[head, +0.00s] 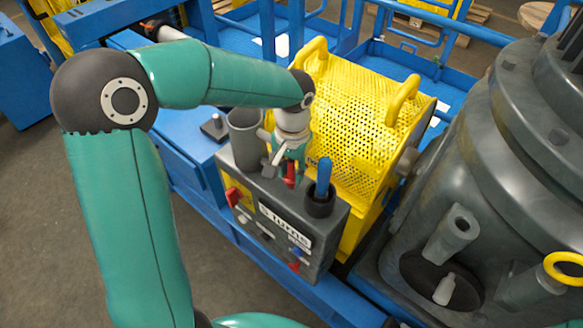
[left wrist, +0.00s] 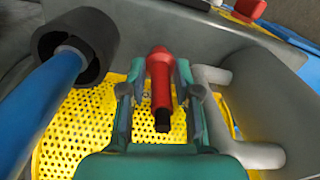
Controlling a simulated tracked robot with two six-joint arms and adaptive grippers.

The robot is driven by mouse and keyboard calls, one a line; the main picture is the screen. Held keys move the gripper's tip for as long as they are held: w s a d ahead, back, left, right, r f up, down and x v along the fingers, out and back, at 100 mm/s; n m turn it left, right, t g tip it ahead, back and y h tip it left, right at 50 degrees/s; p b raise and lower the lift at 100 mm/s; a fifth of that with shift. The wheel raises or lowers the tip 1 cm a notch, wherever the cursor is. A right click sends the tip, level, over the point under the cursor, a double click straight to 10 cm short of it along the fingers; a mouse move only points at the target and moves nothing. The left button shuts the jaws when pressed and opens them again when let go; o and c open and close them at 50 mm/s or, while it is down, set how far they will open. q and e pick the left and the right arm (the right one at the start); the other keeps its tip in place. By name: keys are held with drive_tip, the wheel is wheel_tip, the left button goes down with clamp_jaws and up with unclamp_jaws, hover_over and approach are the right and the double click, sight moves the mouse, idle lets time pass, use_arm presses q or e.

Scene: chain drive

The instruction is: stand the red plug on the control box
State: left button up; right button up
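The red plug (head: 291,173) is upright or nearly so at the top of the grey control box (head: 287,212). Whether its lower end touches the box cannot be told. My left gripper (head: 289,170) reaches down over the box, its fingers closed in on both sides of the plug. In the left wrist view, the plug (left wrist: 160,82) lies between the two teal fingertips (left wrist: 160,68), with its dark narrow end toward the camera and its red end away. My right gripper does not show.
On the box, a grey tube (head: 246,138) stands left of the gripper and a dark cup (head: 319,203) with a blue handle (head: 324,172) stands right. A yellow perforated guard (head: 360,125) is behind. A large grey housing (head: 500,170) fills the right.

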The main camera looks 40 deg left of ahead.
use_arm(q)
wheel_tip(320, 180, up, 12)
drive_tip(key=shift+d+r+p, duration=0.1)
drive_tip(key=shift+d+p, duration=0.05)
drive_tip(key=shift+p, duration=0.15)
idle(0.7)
